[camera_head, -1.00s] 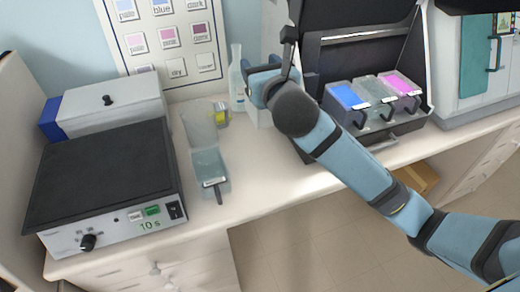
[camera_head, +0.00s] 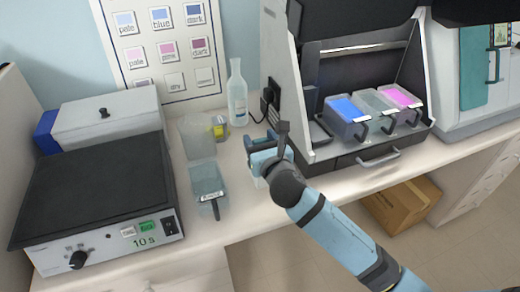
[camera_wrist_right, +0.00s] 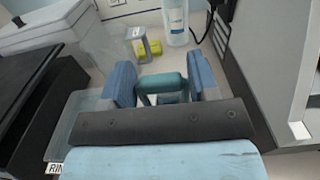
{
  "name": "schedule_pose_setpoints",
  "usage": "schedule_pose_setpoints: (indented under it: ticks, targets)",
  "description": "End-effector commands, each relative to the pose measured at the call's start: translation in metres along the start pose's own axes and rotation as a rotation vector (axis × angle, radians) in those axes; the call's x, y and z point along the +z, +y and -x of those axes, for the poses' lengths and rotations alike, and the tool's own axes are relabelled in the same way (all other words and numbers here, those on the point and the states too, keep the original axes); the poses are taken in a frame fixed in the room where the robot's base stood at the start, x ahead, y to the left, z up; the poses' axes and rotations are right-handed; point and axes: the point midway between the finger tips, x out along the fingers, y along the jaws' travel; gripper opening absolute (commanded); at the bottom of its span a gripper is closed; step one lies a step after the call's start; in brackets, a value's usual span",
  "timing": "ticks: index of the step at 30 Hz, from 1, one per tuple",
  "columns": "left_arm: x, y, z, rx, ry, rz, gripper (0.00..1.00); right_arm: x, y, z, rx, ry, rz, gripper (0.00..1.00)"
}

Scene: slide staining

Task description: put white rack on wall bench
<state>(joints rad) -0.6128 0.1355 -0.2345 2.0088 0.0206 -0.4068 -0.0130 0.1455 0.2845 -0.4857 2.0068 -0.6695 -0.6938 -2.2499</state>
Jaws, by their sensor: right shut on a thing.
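My right gripper (camera_head: 268,150) is above the bench (camera_head: 240,205), to the right of the "RINSE" container (camera_head: 208,180). It is shut on the white rack (camera_head: 259,181), which shows only as a small pale part below the fingers. In the right wrist view, the blue fingers of my right gripper (camera_wrist_right: 165,85) stand on both sides of a teal bar with a pale part under it. The gripper hides most of the rack, and I cannot tell whether the rack touches the bench. My left gripper is not in view.
A hot plate (camera_head: 90,190) and a grey-white box (camera_head: 110,115) stand at the left. A bottle (camera_head: 237,92) and a clear beaker (camera_head: 196,137) are behind. A hood (camera_head: 283,80) with blue, clear and pink staining jars (camera_head: 348,115) is at the right. Bare bench lies in front.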

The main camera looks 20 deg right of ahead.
Motion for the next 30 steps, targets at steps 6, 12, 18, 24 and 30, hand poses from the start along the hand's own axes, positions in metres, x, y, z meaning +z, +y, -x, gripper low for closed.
schedule_pose_setpoints:
  ticks: [6, 12, 18, 24, 30]
  targets:
    - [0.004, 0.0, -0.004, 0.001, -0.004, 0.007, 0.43, -0.027, 0.0, 0.0, 0.0, 0.0, -0.001, 0.13]
    - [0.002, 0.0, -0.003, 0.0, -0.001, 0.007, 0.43, -0.026, 0.0, 0.0, 0.0, -0.001, 0.0, 0.13]
    - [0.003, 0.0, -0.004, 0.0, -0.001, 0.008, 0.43, -0.029, 0.0, 0.0, 0.0, 0.0, -0.001, 0.71]
    - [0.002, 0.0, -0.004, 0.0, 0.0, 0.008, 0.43, -0.029, 0.0, 0.0, 0.0, 0.0, -0.001, 0.81]
    - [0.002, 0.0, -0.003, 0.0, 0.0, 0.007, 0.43, -0.026, 0.0, 0.002, 0.0, 0.001, 0.0, 0.81]
